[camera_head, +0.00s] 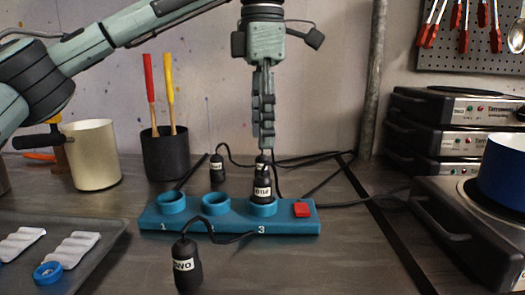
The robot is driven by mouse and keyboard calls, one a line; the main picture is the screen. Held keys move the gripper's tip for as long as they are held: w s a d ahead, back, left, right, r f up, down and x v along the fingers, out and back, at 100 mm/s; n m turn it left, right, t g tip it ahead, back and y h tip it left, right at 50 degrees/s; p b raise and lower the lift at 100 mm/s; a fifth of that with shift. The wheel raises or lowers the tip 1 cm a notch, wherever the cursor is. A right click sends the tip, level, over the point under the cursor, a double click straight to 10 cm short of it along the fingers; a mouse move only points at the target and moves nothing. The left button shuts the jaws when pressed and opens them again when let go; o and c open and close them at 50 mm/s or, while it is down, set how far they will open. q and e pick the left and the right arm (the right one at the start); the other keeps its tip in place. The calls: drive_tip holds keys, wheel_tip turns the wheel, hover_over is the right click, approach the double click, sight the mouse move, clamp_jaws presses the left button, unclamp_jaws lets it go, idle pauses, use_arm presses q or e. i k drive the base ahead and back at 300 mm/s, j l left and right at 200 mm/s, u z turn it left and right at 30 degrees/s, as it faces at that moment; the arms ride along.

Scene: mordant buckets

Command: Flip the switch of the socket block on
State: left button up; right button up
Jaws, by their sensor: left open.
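The blue socket block (230,226) lies on the table with three round sockets, with numbers 1 and 3 readable on its front. Its red switch (301,210) is at the right end; I cannot tell which way it is set. A black plug (262,190) with a white label stands upright in socket 3. Sockets 1 and 2 are empty. My left gripper (264,150) points straight down, seen edge-on, with its fingertips at the top of that plug, left of the switch. It is open; whether it touches the plug is unclear. My right gripper is out of view.
A labelled black plug (187,265) stands in front of the block, its cable crossing the block; another plug (217,175) is behind. A cream pot (92,153) and black pot (166,152) stand left. Hotplates (438,140) and a blue pot (506,165) are right.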

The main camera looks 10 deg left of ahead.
sight(301, 209)
drive_tip(key=k, duration=1.5)
